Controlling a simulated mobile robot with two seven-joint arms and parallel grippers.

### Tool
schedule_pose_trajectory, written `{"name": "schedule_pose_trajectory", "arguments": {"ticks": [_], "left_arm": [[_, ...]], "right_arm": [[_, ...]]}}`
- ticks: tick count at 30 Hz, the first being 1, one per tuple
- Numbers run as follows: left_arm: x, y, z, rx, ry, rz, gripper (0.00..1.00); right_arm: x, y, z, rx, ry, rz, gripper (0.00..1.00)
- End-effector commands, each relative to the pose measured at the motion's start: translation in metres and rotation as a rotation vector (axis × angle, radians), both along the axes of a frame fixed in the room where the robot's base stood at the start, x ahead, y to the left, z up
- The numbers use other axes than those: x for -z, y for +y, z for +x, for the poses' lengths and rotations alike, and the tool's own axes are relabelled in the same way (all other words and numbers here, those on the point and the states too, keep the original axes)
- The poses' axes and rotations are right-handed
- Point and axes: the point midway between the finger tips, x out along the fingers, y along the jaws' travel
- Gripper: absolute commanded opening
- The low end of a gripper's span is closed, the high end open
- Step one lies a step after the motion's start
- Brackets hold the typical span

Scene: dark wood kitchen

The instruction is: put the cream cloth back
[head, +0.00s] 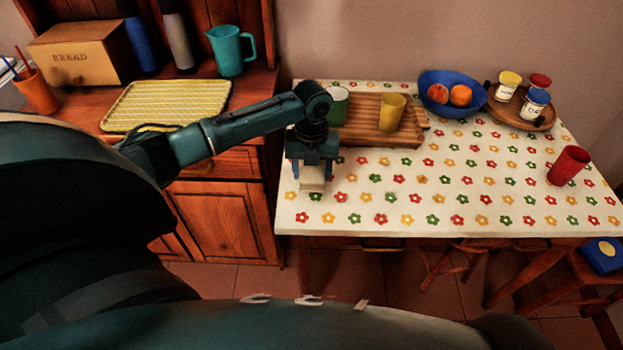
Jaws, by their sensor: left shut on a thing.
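My left gripper (312,172) is over the left front part of the table, pointing down. It is shut on the cream cloth (312,184), a small pale piece showing below the fingers. Most of the cloth is hidden by the gripper, and I cannot tell whether it touches the tabletop. My right gripper is not in view.
The flowered table (420,215) holds a wooden tray (362,133) with a green cup (338,108) and a yellow cup (392,112). Farther right are a blue fruit bowl (436,80), jars on a round board (515,112) and a red cup (568,166). The table's front is clear.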

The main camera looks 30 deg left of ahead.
Motion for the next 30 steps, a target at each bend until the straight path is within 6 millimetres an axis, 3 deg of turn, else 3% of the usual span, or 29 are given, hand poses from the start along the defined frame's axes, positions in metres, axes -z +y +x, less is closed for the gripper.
{"name": "schedule_pose_trajectory", "arguments": {"ticks": [7, 19, 20, 27, 30], "left_arm": [[0.033, 0.000, -0.001, 0.000, 0.003, 0.001, 0.37], [0.039, 0.000, -0.001, 0.000, 0.001, 0.000, 0.37], [0.039, 0.000, -0.001, 0.000, 0.001, 0.000, 0.57], [0.039, 0.000, -0.001, 0.000, 0.001, 0.000, 0.77], [0.039, 0.000, -0.001, 0.000, 0.001, 0.000, 0.77]], "right_arm": [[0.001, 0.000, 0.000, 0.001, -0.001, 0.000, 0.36], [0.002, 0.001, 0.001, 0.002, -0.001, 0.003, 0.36], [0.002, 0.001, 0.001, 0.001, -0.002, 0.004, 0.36], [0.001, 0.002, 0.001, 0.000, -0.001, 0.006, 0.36], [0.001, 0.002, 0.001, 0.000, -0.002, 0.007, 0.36]]}}
